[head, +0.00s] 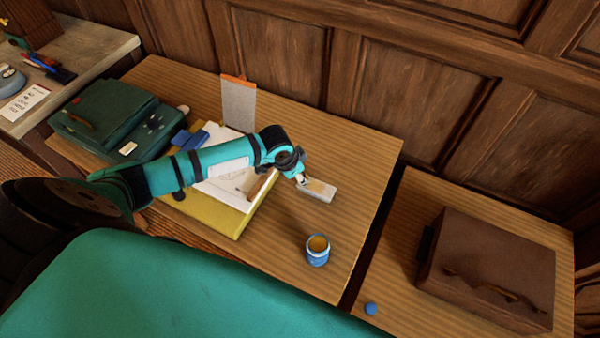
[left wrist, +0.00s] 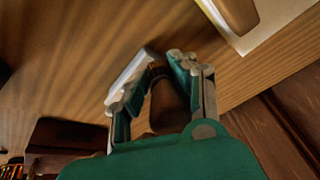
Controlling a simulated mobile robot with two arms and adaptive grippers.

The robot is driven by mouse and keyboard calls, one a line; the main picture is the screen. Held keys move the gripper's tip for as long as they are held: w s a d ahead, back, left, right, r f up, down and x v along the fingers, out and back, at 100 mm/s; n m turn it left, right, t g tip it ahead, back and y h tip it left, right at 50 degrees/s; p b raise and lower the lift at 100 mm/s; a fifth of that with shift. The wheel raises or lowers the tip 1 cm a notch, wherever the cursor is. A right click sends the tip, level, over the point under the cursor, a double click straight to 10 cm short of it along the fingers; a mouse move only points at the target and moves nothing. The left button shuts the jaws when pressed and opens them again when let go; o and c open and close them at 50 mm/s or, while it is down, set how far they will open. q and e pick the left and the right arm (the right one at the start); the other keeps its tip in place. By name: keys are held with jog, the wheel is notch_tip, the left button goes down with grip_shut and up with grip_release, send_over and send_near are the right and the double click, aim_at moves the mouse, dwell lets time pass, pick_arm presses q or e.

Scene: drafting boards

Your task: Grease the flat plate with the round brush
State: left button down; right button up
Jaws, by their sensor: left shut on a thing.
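The flat plate (head: 321,194) is a small pale block lying on the wooden table, with a tan patch on its top. It also shows as a light strip in the left wrist view (left wrist: 131,72). My left gripper (head: 301,178) is at the plate's left end, low over it. In the left wrist view its fingers (left wrist: 162,85) are shut on the round brush (left wrist: 166,104), a brown handle with bristles pointing toward the plate. I cannot tell whether the bristles touch it. A blue jar (head: 318,258) with yellow-brown content stands open in front of the plate. My right gripper is out of view.
A yellow folder (head: 226,221) with papers lies under my left arm. A green case (head: 112,118) is at the left and an upright grey card (head: 238,103) behind. A brown case (head: 490,265) and blue knob (head: 370,309) are on the right table. Bare wood surrounds the jar.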

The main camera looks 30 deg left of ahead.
pick_arm(q)
jog(key=shift+a+r+p, duration=0.25)
jog(key=shift+r+p, duration=0.2)
jog(key=shift+r, duration=0.45)
jog(key=shift+r+p, duration=0.35)
jog(key=r+p, duration=0.1)
jog(key=d+r+p, duration=0.1)
jog(key=r+p, duration=0.1)
jog(key=shift+r, duration=0.1)
jog(key=shift+a+r+p, duration=0.2)
jog(key=shift+r+p, duration=0.45)
jog(key=shift+p, duration=0.1)
jog(key=shift+r+p, duration=0.3)
jog(key=shift+p, duration=0.05)
jog(key=shift+d+r, duration=0.1)
jog(key=shift+r, duration=0.15)
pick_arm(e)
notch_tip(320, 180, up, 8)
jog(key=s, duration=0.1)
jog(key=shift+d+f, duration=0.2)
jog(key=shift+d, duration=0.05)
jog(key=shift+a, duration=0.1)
